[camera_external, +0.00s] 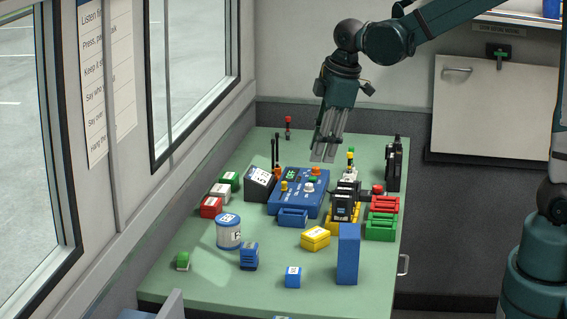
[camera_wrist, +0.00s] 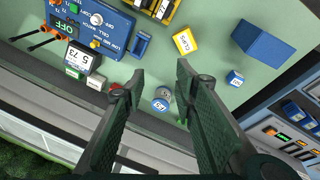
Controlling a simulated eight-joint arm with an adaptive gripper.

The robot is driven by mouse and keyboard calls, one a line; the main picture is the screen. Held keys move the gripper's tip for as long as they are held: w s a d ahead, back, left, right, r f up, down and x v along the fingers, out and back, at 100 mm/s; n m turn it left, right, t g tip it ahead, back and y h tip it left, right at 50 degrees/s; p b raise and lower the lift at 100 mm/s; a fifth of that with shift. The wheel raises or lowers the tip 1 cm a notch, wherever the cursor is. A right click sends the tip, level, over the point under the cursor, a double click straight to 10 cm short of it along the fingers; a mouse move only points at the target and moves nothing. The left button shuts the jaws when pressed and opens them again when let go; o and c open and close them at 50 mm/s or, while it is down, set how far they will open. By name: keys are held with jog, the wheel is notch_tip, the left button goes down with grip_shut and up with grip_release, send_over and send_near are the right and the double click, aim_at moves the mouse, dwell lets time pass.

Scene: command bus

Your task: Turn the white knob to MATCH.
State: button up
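The white knob (camera_external: 309,187) is on top of a blue box (camera_external: 283,205) in the middle of the green table. In the wrist view the white knob (camera_wrist: 97,18) shows at the upper left on the blue box (camera_wrist: 115,32), beside small printed labels. My gripper (camera_external: 324,152) hangs above and behind the box, pointing down, clear of the knob. In the wrist view the fingers of my gripper (camera_wrist: 158,75) are spread apart with nothing between them.
Orange and yellow knobs sit near the white one. A dark meter (camera_external: 261,184) stands left of the box, black radios (camera_external: 342,205) stand right, and a tall radio (camera_external: 393,163) behind. A blue block (camera_external: 348,255) stands upright in front.

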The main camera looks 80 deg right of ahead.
jog(key=w+d+f+n+g+p, duration=0.1)
jog(key=w+d+f+p, duration=0.1)
jog(key=d, duration=0.4)
jog(key=w+d+f+n+g+p, duration=0.1)
jog(key=w+d+f+p, duration=0.15)
jog(key=d, duration=0.25)
jog(key=n+y+p, duration=0.1)
jog(key=n+p, duration=0.1)
jog(key=p, duration=0.1)
send_near(309, 184)
jog(key=shift+w+a+g, duration=0.2)
jog(key=shift+w+g, duration=0.15)
jog(key=shift+g, duration=0.05)
jog(key=shift+d+f, duration=0.2)
jog(key=shift+f, duration=0.05)
jog(key=shift+f, duration=0.1)
jog(key=shift+f, duration=3.8)
jog(key=shift+b, duration=0.3)
jog(key=c, duration=0.9)
